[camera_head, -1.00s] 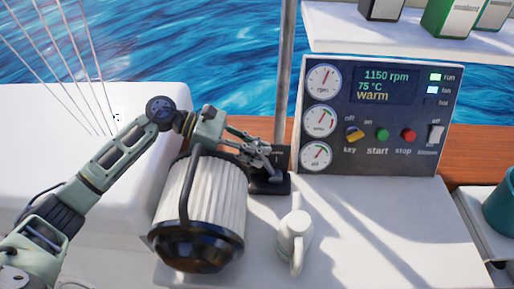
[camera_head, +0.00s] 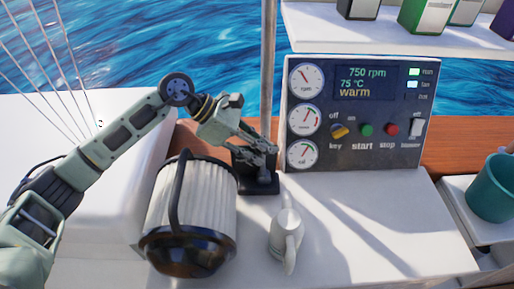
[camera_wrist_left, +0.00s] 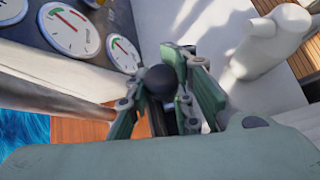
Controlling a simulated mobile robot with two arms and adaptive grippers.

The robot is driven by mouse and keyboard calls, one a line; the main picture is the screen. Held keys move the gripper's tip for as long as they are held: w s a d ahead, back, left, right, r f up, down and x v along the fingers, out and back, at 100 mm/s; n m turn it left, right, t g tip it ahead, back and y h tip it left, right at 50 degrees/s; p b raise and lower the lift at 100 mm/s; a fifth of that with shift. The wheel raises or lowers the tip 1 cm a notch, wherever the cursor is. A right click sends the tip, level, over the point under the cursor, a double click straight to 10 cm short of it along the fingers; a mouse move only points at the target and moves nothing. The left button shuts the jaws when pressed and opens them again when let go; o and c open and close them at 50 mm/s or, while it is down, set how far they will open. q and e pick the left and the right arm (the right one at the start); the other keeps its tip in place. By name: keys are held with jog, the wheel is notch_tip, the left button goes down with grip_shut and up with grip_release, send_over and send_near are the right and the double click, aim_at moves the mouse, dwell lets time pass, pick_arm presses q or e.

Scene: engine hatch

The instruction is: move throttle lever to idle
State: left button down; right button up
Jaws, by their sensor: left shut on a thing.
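The throttle lever stands on a black base (camera_head: 260,186) beside the gauge panel. Its dark round knob (camera_wrist_left: 158,82) shows between my fingers in the left wrist view. My left gripper (camera_head: 266,150) is shut on the lever, and its fingers hide most of it in the head view. The gripper also shows in the left wrist view (camera_wrist_left: 160,90). The gauge panel (camera_head: 355,153) reads 750 rpm, 75 °C and "warm", with the run and fan lights lit. My right gripper is not in view.
A large white pleated filter (camera_head: 205,205) with a black handle stands below my left forearm. A teal cup (camera_head: 492,190) is at the right edge. A shelf (camera_head: 400,38) with boxes hangs above the panel.

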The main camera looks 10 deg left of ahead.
pick_arm(q)
jog(key=shift+w+d+r, duration=0.15)
jog(key=shift+d, duration=0.15)
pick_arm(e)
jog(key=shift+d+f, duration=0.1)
pick_arm(q)
jog(key=shift+d, duration=0.1)
jog(key=c, duration=1.9)
grip_release()
jog(key=o, duration=0.3)
jog(key=shift+w+d, duration=0.1)
jog(key=shift+d, duration=0.05)
jog(key=shift+o, duration=0.2)
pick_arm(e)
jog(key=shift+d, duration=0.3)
pick_arm(q)
jog(key=shift+a, duration=0.3)
jog(key=v, duration=1.1)
jog(key=shift+a+r, duration=0.2)
jog(key=shift+r, duration=0.05)
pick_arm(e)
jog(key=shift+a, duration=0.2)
